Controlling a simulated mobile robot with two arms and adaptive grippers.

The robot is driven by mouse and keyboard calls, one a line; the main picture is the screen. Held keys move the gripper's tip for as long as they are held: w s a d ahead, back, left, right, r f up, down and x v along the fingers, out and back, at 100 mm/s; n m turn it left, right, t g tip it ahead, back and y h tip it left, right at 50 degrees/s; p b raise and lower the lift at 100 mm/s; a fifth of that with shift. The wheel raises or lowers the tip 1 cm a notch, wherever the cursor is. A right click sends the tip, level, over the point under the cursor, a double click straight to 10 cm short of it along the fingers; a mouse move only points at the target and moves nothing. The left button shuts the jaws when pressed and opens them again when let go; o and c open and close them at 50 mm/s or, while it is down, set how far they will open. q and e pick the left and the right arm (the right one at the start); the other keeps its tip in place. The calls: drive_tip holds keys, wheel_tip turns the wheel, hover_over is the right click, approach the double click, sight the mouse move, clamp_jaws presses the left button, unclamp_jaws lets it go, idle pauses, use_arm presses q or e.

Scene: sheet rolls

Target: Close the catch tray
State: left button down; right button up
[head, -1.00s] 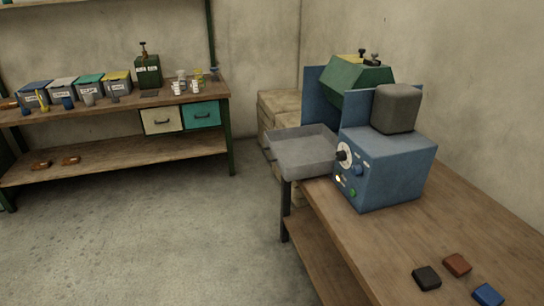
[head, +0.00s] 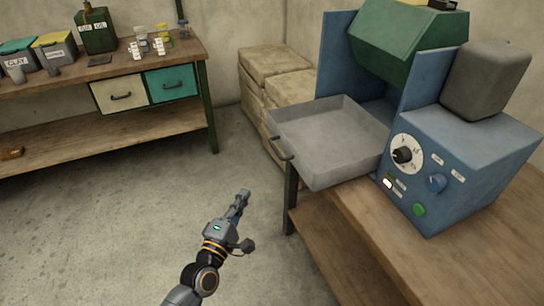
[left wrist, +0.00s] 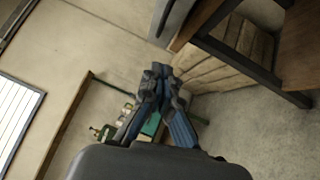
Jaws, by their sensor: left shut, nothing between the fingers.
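The catch tray (head: 325,140) is a grey, shallow metal tray. It sticks out to the left from the blue machine (head: 455,165) and overhangs the edge of the bench. Its handle (head: 279,149) is a dark bar on the tray's left side. My left gripper (head: 243,194) is shut and empty, over the floor, below and to the left of the tray and apart from it in the picture. In the left wrist view the shut fingers (left wrist: 160,73) have nothing between them. A grey corner in that view (left wrist: 170,20) may be the tray. My right gripper is not in view.
The machine stands on a wooden bench (head: 365,225) with a dark leg (head: 291,195). Stacked pale sacks (head: 272,80) stand behind the tray. A second bench (head: 70,83) with two drawers, tubs and jars is at the back left. The floor between is clear.

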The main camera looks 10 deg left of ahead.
use_arm(q)
drive_tip(key=w+d+r+p, duration=0.1)
drive_tip(key=w+d, duration=0.3)
drive_tip(key=w, duration=0.7)
drive_tip(key=shift+w+d+r, duration=0.4)
drive_tip(key=shift+r, duration=0.3)
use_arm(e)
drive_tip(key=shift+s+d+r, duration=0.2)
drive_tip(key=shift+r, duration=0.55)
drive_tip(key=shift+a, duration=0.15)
